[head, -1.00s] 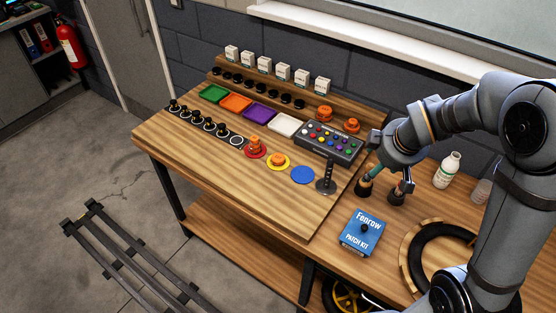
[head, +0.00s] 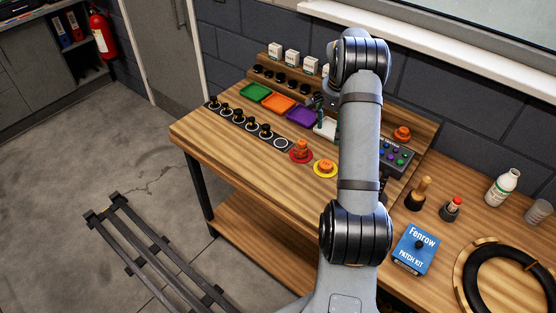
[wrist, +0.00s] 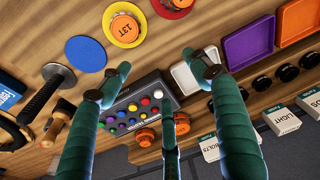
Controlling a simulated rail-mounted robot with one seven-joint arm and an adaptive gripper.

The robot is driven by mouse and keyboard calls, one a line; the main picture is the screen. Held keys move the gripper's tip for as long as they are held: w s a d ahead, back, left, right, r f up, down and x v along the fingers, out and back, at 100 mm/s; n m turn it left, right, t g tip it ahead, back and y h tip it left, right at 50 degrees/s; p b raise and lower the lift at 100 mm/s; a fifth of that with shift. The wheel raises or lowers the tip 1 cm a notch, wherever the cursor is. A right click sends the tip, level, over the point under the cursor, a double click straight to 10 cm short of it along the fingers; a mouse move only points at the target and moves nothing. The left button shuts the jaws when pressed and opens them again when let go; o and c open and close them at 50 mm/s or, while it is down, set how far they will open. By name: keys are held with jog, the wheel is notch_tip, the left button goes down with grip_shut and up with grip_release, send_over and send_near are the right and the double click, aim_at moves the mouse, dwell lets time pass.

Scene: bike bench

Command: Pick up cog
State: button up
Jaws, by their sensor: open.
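Several orange cogs are in view. One cog, marked 13T (wrist: 124,27), sits on a yellow disc in the wrist view and also shows in the head view (head: 325,168). Another cog (head: 301,148) sits on a red disc beside it. Two more cogs (wrist: 181,123) (wrist: 146,137) lie beyond the button console in the wrist view; one shows in the head view (head: 402,133). My gripper (wrist: 157,66) is open and empty, with green fingers spread above the console and white tray. In the head view my arm mostly hides it.
The button console (wrist: 135,103) and white tray (wrist: 186,78) lie below my fingers. Purple (head: 302,117), orange (head: 277,102) and green (head: 254,91) trays stand left. A blue disc (wrist: 86,53) is bare. White boxes (head: 291,57) line the back. The bench's front left is clear.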

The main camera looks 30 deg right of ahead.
jog(key=a+m, duration=0.2)
jog(key=m+g+y+p, duration=0.1)
jog(key=m+y, duration=0.1)
jog(key=m, duration=0.4)
send_over(326, 164)
jog(key=f, duration=0.3)
jog(key=shift+w+d+f, duration=0.35)
jog(key=shift+w, duration=0.05)
jog(key=shift+d+f, duration=0.1)
jog(key=shift+f, duration=0.25)
jog(key=shift+s+a+f+p, duration=0.2)
jog(key=shift+a+f+p, duration=0.05)
jog(key=shift+f+p, duration=0.3)
jog(key=f, duration=0.1)
jog(key=f+p, duration=0.1)
jog(key=f, duration=0.1)
jog(key=shift+s+a+f+p, duration=0.15)
jog(key=shift+a+f+p, duration=0.1)
jog(key=shift+p, duration=0.15)
jog(key=shift+f, duration=0.45)
jog(key=shift+c, duration=1.4)
